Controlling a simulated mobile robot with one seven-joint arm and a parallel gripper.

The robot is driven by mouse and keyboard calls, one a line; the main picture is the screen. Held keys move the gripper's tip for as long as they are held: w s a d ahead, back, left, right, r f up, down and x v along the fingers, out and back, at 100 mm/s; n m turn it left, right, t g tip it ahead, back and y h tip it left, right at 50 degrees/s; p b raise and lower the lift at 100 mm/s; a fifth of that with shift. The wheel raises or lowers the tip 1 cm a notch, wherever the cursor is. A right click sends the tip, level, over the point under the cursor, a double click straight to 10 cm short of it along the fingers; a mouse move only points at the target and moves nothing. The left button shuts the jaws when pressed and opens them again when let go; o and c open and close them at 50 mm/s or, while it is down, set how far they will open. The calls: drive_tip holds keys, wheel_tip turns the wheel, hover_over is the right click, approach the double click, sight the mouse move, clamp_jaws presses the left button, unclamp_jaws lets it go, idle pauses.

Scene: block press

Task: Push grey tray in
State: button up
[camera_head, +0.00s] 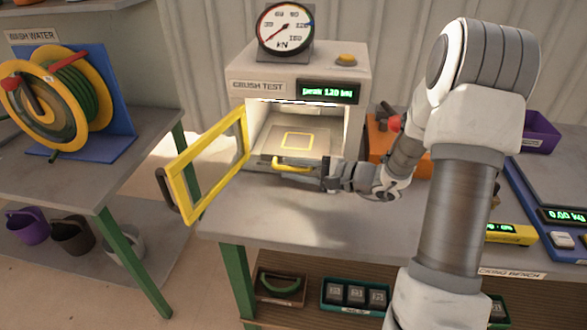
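The grey tray (270,148) has a yellow square outline on its top. It sits partly inside the lit chamber of the crush test press (338,120), with its front part reaching out of the opening. A yellow handle (290,165) is on its front edge. My gripper (317,173) is at the right end of that handle, coming in from the right. It is too small to tell whether its fingers are shut or touching the handle. The yellow-framed press door (182,188) stands open to the left.
A round dial (284,29) and a yellow button (346,60) top the press. An orange box (378,146) stands right of the press, partly behind my arm. The bench top (270,210) in front is clear. A hose reel (70,100) is on the left table.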

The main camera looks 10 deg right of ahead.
clamp_jaws()
idle(1.3)
